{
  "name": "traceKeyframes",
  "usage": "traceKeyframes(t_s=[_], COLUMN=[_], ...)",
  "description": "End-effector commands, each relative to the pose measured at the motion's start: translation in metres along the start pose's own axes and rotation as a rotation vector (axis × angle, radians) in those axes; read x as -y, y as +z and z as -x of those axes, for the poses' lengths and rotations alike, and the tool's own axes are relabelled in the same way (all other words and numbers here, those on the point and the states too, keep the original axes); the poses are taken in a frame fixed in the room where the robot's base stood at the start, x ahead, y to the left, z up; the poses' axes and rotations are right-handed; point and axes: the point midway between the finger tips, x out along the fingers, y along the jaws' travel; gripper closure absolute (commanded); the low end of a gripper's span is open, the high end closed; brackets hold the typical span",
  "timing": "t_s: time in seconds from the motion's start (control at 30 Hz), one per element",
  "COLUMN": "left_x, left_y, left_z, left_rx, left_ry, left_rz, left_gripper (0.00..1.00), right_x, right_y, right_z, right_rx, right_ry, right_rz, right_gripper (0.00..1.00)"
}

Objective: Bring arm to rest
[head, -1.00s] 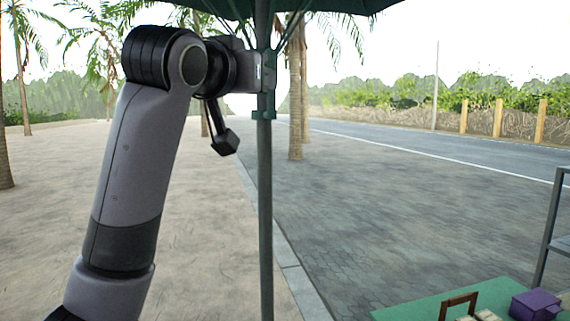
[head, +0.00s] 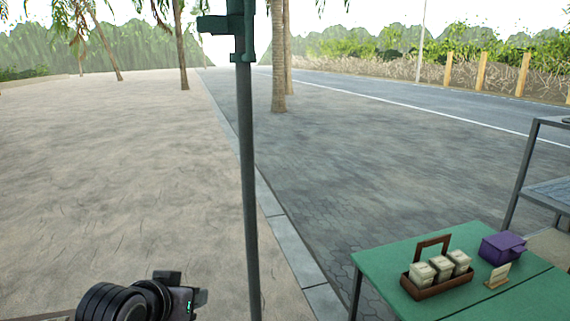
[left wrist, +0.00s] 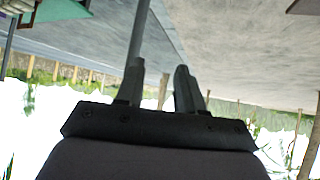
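My left arm shows only at the bottom left of the head view, where its wrist (head: 140,300) is seen; the fingertips cannot be made out there. In the left wrist view my left gripper (left wrist: 160,80) has its two fingers apart with nothing between them. The wrist picture is upside down, with paving at the top and sky below. My right gripper is in neither view.
A green table (head: 380,262) at the lower right holds a brown caddy (head: 436,290) with jars and a purple box (head: 502,247). A grey shelf (head: 520,175) stands at the right edge.

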Motion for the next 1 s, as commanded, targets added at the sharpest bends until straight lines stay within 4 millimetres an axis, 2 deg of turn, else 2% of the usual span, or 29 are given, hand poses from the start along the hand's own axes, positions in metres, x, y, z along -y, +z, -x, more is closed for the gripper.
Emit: traceKeyframes(t_s=[0.03,0.2,0.37,0.5,0.6,0.8,0.9,1.0], left_x=[0.003,0.012,0.018,0.02,0.022,0.022,0.021,0.02], left_y=[0.028,0.109,0.179,0.232,0.263,0.312,0.31,0.312], left_z=[0.0,0.011,0.034,0.061,0.082,0.125,0.097,0.078], left_rx=[0.044,0.175,0.298,0.403,0.47,0.592,0.506,0.43], left_ry=[-0.006,-0.026,-0.039,-0.046,-0.051,-0.052,-0.044,-0.035], left_rz=[0.0,-0.004,-0.016,-0.029,-0.04,-0.062,-0.065,-0.068], left_gripper=[0.63,0.63,0.63,0.63,0.63,0.63,0.63,0.63], right_x=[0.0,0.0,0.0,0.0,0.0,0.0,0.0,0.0], right_y=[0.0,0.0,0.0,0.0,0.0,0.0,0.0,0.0], right_z=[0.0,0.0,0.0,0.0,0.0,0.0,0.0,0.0], right_rx=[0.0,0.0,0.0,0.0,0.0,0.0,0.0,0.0], right_ry=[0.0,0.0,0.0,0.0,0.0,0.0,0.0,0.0], right_rz=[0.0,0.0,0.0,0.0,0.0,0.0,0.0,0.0], right_gripper=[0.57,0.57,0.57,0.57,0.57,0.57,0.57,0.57])
